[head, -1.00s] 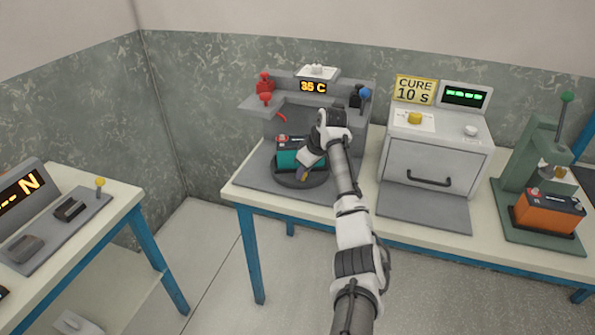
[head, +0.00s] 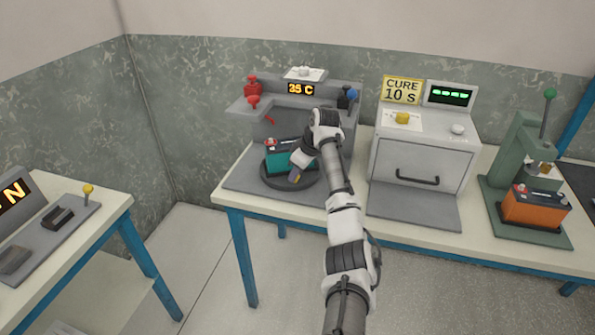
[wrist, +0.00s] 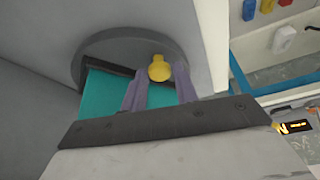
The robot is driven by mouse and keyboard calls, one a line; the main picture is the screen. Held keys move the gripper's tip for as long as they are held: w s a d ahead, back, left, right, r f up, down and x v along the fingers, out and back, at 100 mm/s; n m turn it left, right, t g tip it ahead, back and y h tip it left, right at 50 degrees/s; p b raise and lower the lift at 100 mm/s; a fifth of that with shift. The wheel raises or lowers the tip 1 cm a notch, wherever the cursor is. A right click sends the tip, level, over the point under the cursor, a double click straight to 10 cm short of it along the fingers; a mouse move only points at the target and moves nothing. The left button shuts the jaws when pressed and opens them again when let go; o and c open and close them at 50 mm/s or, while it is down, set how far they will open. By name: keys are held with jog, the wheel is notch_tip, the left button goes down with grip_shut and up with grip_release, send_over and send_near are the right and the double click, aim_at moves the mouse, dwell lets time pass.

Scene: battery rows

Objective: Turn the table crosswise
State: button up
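The table is a dark round turntable (head: 272,183) on a grey plate under the heating station at the back. A teal battery (head: 280,160) with a dark top stands upright on it. The turntable's rim (wrist: 85,58) and part of the battery (wrist: 100,95) show in the wrist view. A yellow knob (wrist: 159,68) sits at the turntable's edge. My gripper (head: 295,173) reaches down at the turntable's front right. In the wrist view its two purple-grey fingers (wrist: 160,76) lie against both sides of the knob. My fingers hide part of the battery.
The station has a 35 C display (head: 300,89) and red and dark clamps or terminals at its sides. A cure oven (head: 420,160) stands close on the right, then a green press (head: 515,150) with an orange battery (head: 535,207). A separate table (head: 100,225) is at left.

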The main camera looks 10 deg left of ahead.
jog(key=o, duration=0.3)
jog(key=shift+d+r+b, duration=0.15)
jog(key=shift+r+b, duration=0.1)
jog(key=shift+b, duration=0.1)
jog(key=s+d+b, duration=0.1)
jog(key=d, duration=0.2)
jog(key=s+d+b, duration=0.1)
jog(key=s+d, duration=0.1)
jog(key=d, duration=0.2)
jog(key=s+d+b, duration=0.1)
jog(key=s+d, duration=0.1)
jog(key=d, duration=0.2)
jog(key=shift+r, duration=0.35)
